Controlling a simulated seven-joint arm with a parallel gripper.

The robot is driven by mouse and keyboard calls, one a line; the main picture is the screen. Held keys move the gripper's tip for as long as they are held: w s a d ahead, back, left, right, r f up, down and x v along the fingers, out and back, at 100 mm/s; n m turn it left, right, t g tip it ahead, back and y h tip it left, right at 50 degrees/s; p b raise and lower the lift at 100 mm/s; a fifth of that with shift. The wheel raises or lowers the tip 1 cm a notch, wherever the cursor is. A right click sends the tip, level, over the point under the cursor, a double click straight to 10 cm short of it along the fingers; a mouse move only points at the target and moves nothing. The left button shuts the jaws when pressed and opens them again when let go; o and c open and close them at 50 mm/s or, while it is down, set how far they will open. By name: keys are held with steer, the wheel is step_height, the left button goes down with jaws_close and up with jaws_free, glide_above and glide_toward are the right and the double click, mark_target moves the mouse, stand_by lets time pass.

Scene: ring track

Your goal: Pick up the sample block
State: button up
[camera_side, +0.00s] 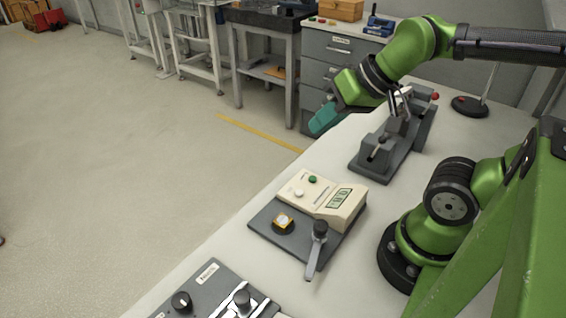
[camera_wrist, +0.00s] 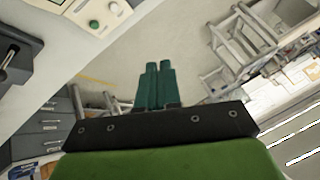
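No thing is plainly marked as the sample block. The yellowish piece is not seen in the wrist view.
The beige box (camera_side: 338,200) has buttons and a display, with a black-knobbed lever (camera_side: 318,240) beside it. A grey fixture (camera_side: 390,150) stands behind, near my gripper. A labelled grey panel (camera_side: 205,290) lies in front. Drawers (camera_side: 335,60) stand beyond; open floor lies left.

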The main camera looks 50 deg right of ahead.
steer(key=o, duration=1.1)
steer(key=n+g+h, duration=0.2)
steer(key=n+g, duration=0.2)
steer(key=g, duration=0.3)
glide_above(283, 220)
step_height(283, 220, down, 6)
step_height(283, 220, down, 11)
steer(key=shift+s+r, duration=0.1)
steer(key=shift+s, duration=0.05)
steer(key=shift+f, duration=3)
